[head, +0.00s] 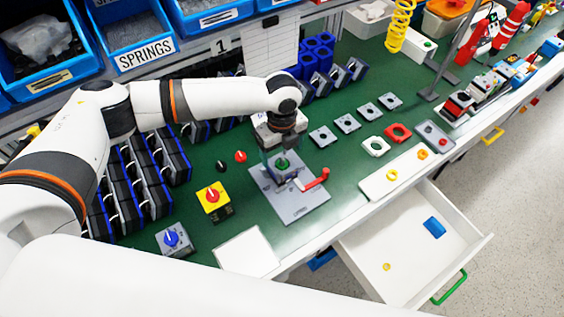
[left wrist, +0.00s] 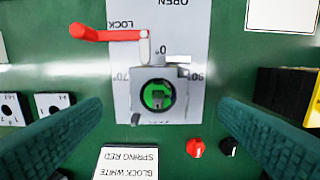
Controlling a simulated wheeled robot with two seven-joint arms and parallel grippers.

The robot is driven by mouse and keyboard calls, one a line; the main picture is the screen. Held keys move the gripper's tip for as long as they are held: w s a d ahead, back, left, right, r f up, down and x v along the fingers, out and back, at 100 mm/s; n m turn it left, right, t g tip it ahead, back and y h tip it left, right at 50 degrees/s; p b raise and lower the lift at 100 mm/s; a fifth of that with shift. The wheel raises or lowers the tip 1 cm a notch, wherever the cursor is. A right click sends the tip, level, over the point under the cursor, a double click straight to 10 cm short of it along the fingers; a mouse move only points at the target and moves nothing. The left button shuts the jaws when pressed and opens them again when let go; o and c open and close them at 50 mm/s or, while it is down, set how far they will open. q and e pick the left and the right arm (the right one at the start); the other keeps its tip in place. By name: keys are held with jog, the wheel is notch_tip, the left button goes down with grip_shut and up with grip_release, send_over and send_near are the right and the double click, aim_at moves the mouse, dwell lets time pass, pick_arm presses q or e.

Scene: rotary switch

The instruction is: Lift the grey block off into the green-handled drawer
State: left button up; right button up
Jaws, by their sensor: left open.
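The grey block (left wrist: 178,76) sits on the light grey plate (left wrist: 190,25) marked LOCK and OPEN, with a green knob (left wrist: 157,95) in it. In the head view the plate (head: 305,207) lies mid-bench, with the green knob (head: 282,164) partly under my left gripper (head: 279,158). That gripper is open above the block; in the left wrist view its fingers stand apart on either side. A red lever (left wrist: 105,34) lies by the LOCK mark. The drawer (head: 405,235) with the green handle (head: 450,288) is pulled open at the lower right. My right gripper is not in view.
A blue piece (head: 434,227) and a small yellow piece (head: 387,267) lie in the drawer. A yellow switch box (head: 214,202) and a grey box with a blue knob (head: 174,240) stand left of the plate. Red and black knobs (head: 240,156) lie nearby. Grey square plates (head: 347,123) lie to the right.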

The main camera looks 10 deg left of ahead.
aim_at(283, 160)
pick_arm(q)
jog(key=shift+d+f+p, duration=0.1)
jog(key=shift+f+p, duration=0.35)
jog(key=shift+f, duration=0.45)
notch_tip(283, 160, down, 3)
jog(key=shift+r+p, duration=0.2)
jog(key=shift+p, duration=0.1)
jog(key=shift+f, duration=0.45)
jog(key=c, duration=1.2)
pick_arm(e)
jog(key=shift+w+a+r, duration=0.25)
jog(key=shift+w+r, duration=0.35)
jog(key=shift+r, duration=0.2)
